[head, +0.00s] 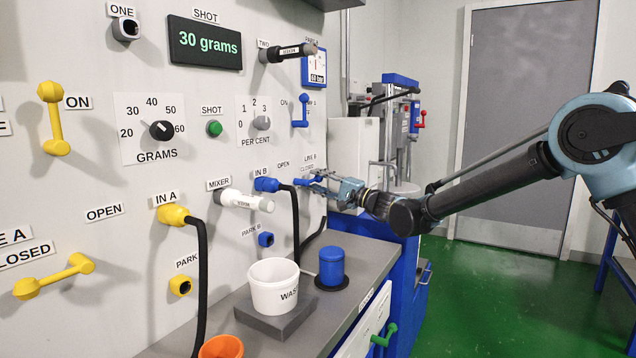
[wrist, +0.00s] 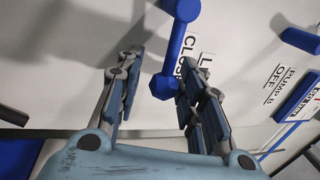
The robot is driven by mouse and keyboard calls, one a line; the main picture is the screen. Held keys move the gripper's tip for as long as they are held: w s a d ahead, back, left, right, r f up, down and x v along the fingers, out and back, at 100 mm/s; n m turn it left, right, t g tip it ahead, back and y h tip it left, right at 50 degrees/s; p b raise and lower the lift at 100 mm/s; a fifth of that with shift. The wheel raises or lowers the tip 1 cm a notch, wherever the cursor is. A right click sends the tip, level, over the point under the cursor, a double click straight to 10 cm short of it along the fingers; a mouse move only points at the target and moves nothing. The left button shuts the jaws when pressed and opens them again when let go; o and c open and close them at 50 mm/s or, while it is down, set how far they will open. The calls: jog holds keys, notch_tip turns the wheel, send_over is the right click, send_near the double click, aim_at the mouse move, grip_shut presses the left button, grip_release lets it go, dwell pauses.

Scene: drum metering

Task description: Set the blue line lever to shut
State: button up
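The blue line lever (wrist: 176,45) shows in the wrist view as a blue bar with a round knob at each end. Its lower knob lies between my gripper's fingers as seen, closer to the right finger. In the head view the lever (head: 311,180) is partly hidden by my gripper (head: 328,189), below the LINE B and CLOSED labels. In the wrist view my gripper (wrist: 160,65) is open, with a finger on each side of the lever's lower end. I cannot tell whether the right finger touches it.
A blue pump lever (head: 300,110) sits above on the panel. Blue plug IN B (head: 266,185) with a black hose and the white mixer handle (head: 246,201) are left of my gripper. A white waste bucket (head: 274,286) and blue canister (head: 331,267) stand on the counter below.

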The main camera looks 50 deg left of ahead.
jog(key=shift+s+r, duration=0.15)
jog(key=shift+s, duration=0.5)
jog(key=shift+s+r, duration=0.15)
jog(key=shift+s, duration=0.5)
jog(key=v, duration=1.2)
jog(key=shift+w, duration=0.2)
jog(key=shift+a, duration=0.1)
